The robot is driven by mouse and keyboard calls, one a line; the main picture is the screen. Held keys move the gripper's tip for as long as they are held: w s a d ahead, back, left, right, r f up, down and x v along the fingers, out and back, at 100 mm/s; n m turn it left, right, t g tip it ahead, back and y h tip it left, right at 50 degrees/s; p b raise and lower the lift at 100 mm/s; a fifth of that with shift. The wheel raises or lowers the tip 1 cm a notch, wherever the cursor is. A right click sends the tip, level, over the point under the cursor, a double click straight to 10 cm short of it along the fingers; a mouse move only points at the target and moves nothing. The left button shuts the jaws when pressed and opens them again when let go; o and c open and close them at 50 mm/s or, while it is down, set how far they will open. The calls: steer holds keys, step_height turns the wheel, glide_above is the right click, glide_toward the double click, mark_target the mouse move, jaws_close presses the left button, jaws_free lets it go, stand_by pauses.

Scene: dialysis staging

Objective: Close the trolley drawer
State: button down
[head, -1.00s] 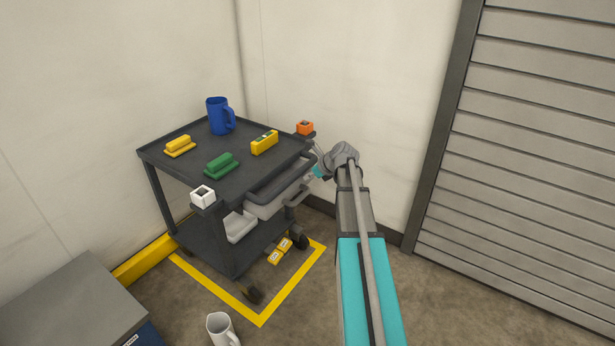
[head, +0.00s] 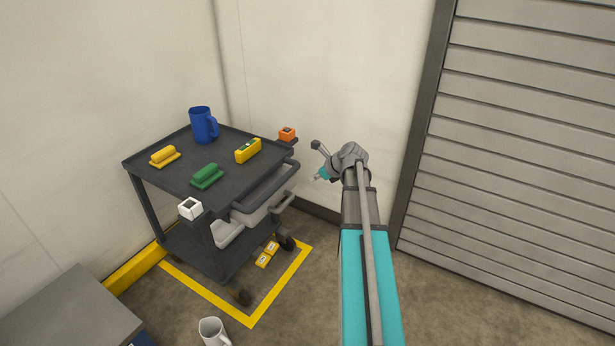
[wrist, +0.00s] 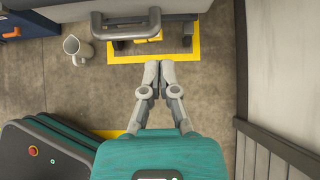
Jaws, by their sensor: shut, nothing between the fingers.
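The dark grey trolley (head: 235,158) stands in the corner by the wall. Its light grey drawer (head: 256,214) sits below the top on the side facing my arm and sticks out some way from the frame. A grey U-shaped handle (wrist: 126,31) shows at the top of the wrist view. My gripper (wrist: 158,72) is shut and empty, its two fingertips together. It points toward the trolley and is below and right of the handle in that view, apart from it. In the head view my gripper (head: 315,178) is right of the trolley, with a gap between.
A blue mug (head: 204,125), yellow and green items, and white and orange blocks are on the trolley. Yellow floor tape (head: 280,298) surrounds it. A slatted shutter (head: 520,150) is at right.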

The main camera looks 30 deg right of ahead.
steer(key=shift+p+v, duration=0.35)
steer(key=shift+v, duration=0.45)
step_height(320, 180, down, 8)
steer(key=s+d+t+y+b, duration=0.2)
steer(key=t+b, duration=0.6)
steer(key=b, duration=1.3)
steer(key=shift+d+y, duration=0.35)
steer(key=shift+y, duration=0.55)
steer(key=shift+s, duration=0.1)
glide_toward(293, 182)
steer(key=w+a+r, duration=0.1)
steer(key=w+a, duration=0.1)
steer(key=w+a+r, duration=0.1)
steer(key=a, duration=0.1)
steer(key=w+a+r, duration=0.1)
steer(key=w+a, duration=0.1)
steer(key=shift+w+a, duration=0.15)
steer(key=shift+w, duration=0.15)
